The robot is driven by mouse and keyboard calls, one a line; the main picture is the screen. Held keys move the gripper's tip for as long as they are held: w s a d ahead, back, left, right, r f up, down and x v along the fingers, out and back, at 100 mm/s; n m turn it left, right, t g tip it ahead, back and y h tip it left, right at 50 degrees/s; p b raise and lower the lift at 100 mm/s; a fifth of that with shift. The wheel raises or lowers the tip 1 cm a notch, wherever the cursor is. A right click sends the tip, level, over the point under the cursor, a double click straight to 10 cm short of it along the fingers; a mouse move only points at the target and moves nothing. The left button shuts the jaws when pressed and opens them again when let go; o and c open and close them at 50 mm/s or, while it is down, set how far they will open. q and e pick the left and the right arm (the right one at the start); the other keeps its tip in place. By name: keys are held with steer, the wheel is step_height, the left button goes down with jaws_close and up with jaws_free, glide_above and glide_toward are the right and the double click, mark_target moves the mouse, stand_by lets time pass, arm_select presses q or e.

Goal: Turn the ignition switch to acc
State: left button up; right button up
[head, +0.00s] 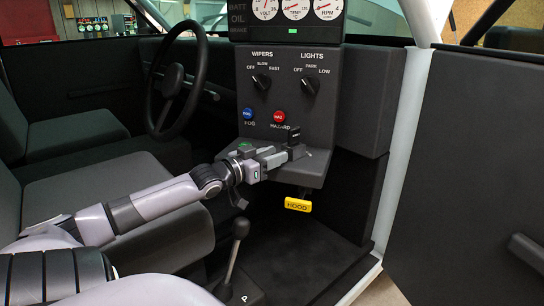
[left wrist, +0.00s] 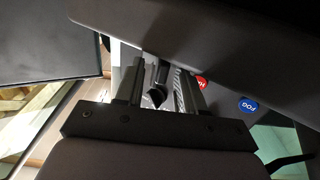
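My left gripper (head: 290,152) reaches in from the left to the ledge at the bottom of the dark dash panel (head: 345,140). In the left wrist view its two fingers (left wrist: 160,88) stand apart with a gap between them. A small dark knob (left wrist: 157,96), which looks like the ignition switch, shows in this gap with a silvery surface around it. The fingers are on either side of it; I cannot tell whether either touches it. In the head view the gripper hides the switch and its marks. My right gripper is not in view.
Above the gripper are the blue FOG button (head: 247,114), red HAZARD button (head: 279,117), WIPERS knob (head: 261,81) and LIGHTS knob (head: 309,85). A yellow HOOD handle (head: 298,205) hangs below. The steering wheel (head: 160,85) and gear lever (head: 234,250) are nearby.

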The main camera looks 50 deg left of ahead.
arm_select(q)
steer(key=s+p, duration=0.1)
steer(key=s, duration=0.6)
steer(key=shift+d+p, duration=0.15)
steer(key=shift+p, duration=0.15)
stand_by(0.9)
